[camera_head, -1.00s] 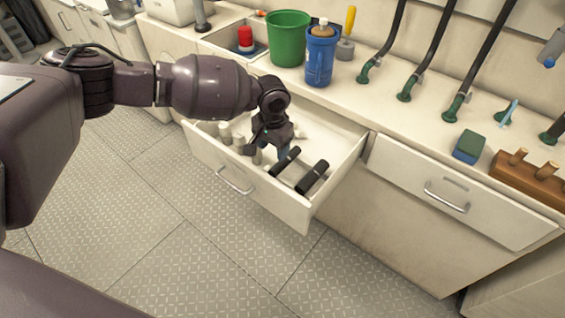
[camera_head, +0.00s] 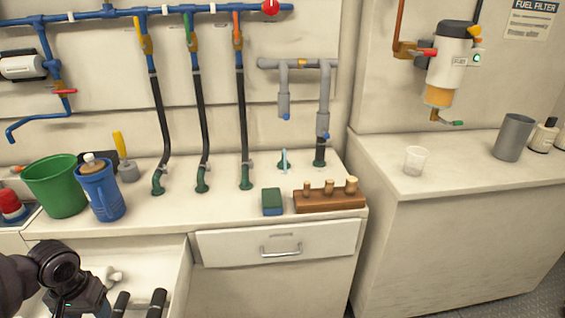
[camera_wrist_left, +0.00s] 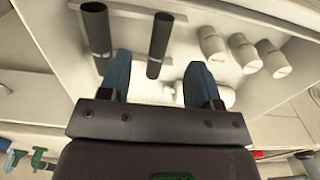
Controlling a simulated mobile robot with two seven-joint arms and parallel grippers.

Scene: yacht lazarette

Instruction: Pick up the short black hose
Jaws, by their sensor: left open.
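Two black hose pieces lie in the open drawer. The slimmer one (camera_head: 122,303) is nearer my gripper in the head view, and a thicker one (camera_head: 157,303) lies to its right. In the left wrist view the slimmer piece (camera_wrist_left: 159,45) shows between the fingertips, beyond them, and the thicker piece (camera_wrist_left: 96,30) lies left of the left finger. I cannot tell for sure which is the short hose. My left gripper (camera_wrist_left: 160,78) is open and empty above the drawer. In the head view its fingers are mostly cut off at the bottom edge.
White cylinders (camera_wrist_left: 243,52) lie in the drawer (camera_head: 172,262) beside the hoses. A closed drawer (camera_head: 278,245) is to the right.

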